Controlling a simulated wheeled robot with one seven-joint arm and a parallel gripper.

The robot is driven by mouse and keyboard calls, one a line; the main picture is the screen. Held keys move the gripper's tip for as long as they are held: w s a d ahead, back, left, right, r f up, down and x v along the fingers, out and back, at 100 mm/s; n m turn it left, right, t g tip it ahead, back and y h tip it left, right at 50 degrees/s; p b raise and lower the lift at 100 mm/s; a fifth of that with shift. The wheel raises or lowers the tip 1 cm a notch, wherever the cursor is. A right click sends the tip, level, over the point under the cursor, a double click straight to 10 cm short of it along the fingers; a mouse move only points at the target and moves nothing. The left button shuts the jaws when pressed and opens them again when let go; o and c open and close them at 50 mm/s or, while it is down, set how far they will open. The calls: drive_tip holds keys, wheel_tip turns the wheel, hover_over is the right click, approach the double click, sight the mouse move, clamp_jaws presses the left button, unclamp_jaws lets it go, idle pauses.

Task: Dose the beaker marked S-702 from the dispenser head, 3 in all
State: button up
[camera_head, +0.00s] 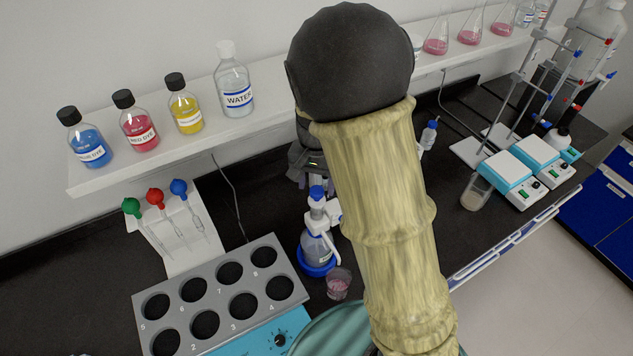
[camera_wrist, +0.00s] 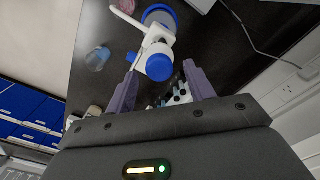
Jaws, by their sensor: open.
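The dispenser head (camera_head: 318,212), white with a blue knob, sits on a clear bottle (camera_head: 316,250) in a blue base ring. In the wrist view, the dispenser head (camera_wrist: 158,50) and its blue knob lie between the fingertips of my open gripper (camera_wrist: 161,66); I cannot tell whether they touch. In the head view, my gripper (camera_head: 305,165) is mostly hidden behind my arm, just above and behind the knob.
A grey rack (camera_head: 220,300) with numbered holes stands front left. Another beaker (camera_head: 475,193) stands by the stirrer plates (camera_head: 508,172) at right. Dye bottles (camera_head: 137,127) and a water bottle (camera_head: 234,85) line the shelf. Pipettes (camera_head: 180,222) rest on a white stand.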

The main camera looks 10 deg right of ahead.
drive_tip(key=shift+f, duration=0.75)
drive_tip(key=shift+s, duration=0.1)
clamp_jaws()
drive_tip(key=shift+r+p, duration=0.85)
drive_tip(key=shift+r, duration=0.3)
unclamp_jaws()
drive_tip(key=shift+f, duration=0.1)
